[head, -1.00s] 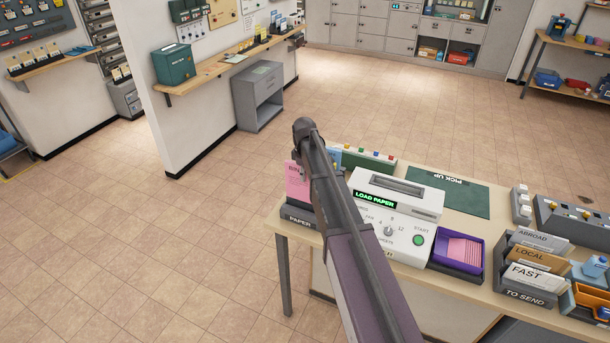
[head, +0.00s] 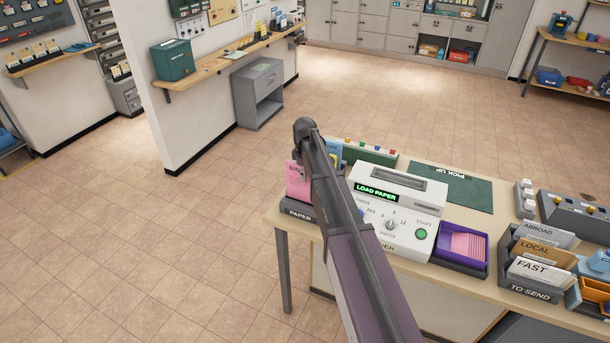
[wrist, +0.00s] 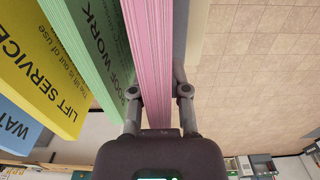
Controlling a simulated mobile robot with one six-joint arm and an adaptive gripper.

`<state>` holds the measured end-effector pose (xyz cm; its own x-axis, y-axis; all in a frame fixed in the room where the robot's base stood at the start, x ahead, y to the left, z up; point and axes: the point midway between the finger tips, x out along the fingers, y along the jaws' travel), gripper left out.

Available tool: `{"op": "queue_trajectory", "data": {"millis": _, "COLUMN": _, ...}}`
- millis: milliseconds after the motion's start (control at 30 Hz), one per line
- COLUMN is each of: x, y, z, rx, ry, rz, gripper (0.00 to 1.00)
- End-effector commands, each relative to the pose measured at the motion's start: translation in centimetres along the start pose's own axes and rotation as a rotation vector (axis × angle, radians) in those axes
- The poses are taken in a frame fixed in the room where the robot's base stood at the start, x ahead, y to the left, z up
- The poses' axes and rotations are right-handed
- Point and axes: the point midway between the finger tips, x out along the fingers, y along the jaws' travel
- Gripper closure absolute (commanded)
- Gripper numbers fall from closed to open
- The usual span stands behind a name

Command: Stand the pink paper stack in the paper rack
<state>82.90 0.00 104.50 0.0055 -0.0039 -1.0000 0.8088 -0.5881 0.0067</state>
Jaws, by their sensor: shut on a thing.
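The pink paper stack (head: 296,182) is upright at the left end of the desk, partly hidden by my arm in the head view. In the wrist view the pink stack (wrist: 148,50) is edge-on between my fingers, and my gripper (wrist: 159,92) is shut on it. The dark paper rack (head: 298,212), labelled PAPER, is directly below the stack. Beside it are the green ROOF WORK stack (wrist: 95,50), the yellow LIFT SERVICE stack (wrist: 40,75) and a blue stack (wrist: 15,125). Whether the pink stack's bottom touches the rack floor is hidden.
A white machine (head: 391,210) reading LOAD PAPER stands right of the rack. A purple tray (head: 460,262) with pink slips and a TO SEND letter holder (head: 530,282) are further right. The floor (head: 150,230) left of the desk is clear.

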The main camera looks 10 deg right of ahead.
Motion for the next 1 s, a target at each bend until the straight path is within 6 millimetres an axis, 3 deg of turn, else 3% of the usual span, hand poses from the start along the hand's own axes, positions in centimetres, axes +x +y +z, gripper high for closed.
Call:
{"op": "queue_trajectory", "data": {"millis": 667, "x": 1.0, "y": 0.0, "z": 0.0, "rx": 0.000, "ry": 0.000, "rz": 0.000, "gripper": 1.00}}
{"op": "queue_trajectory", "data": {"millis": 1000, "x": 2.5, "y": 0.0, "z": 0.0, "rx": 0.000, "ry": 0.000, "rz": 0.000, "gripper": 1.00}}
